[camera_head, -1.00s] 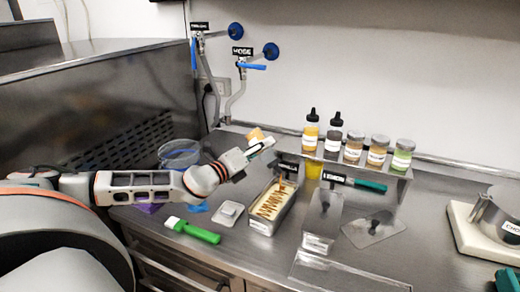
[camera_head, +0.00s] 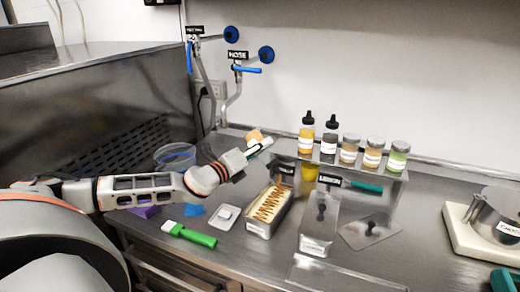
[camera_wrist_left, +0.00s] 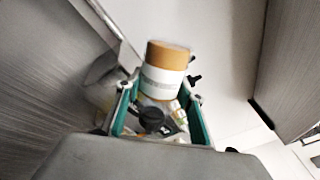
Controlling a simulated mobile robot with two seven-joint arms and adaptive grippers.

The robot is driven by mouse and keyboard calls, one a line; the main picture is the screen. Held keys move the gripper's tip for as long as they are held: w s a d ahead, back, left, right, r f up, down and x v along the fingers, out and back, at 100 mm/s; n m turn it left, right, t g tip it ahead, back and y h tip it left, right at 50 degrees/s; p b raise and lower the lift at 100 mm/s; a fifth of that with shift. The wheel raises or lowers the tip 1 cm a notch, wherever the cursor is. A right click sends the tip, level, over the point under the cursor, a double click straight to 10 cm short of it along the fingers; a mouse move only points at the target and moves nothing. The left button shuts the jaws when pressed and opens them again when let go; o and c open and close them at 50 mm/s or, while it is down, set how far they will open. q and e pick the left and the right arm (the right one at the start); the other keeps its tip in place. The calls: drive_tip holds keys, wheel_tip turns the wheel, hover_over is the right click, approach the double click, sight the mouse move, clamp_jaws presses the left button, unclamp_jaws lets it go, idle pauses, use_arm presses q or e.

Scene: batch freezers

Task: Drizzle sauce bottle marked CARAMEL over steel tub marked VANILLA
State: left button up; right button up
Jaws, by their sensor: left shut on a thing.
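My left gripper (camera_head: 264,146) is shut on the caramel sauce bottle (camera_head: 254,135); its tan end and white label show in the wrist view (camera_wrist_left: 168,58) between the green finger pads. The label is too blurred to read. The tan end points up, and a dark cap lies low between the fingers, so the bottle looks tipped over. The steel vanilla tub (camera_head: 260,229) stands on the counter below and slightly right of the gripper, with brown zigzag lines across its pale contents. A dark VANILLA label (camera_head: 285,168) shows behind it. My right gripper is out of view.
A raised shelf holds a yellow bottle (camera_head: 306,135), a dark bottle (camera_head: 329,140) and several jars (camera_head: 373,152). The steel lemon tub (camera_head: 318,230) stands right of the vanilla tub. A green-handled tool (camera_head: 190,234) and a clear bowl (camera_head: 174,157) lie left.

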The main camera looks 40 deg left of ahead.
use_arm(q)
drive_tip(key=shift+n+b, duration=0.55)
drive_tip(key=shift+n, duration=0.15)
drive_tip(key=n+b, duration=0.1)
drive_tip(key=n, duration=0.1)
drive_tip(key=shift+n, duration=0.3)
drive_tip(key=shift+r, duration=0.1)
wheel_tip(320, 180, up, 2)
drive_tip(key=n+p, duration=0.1)
drive_tip(key=n, duration=0.1)
drive_tip(key=n+p, duration=0.1)
drive_tip(key=n, duration=0.1)
drive_tip(key=shift+r+n, duration=0.2)
drive_tip(key=shift+n, duration=0.1)
drive_tip(key=shift+r, duration=0.1)
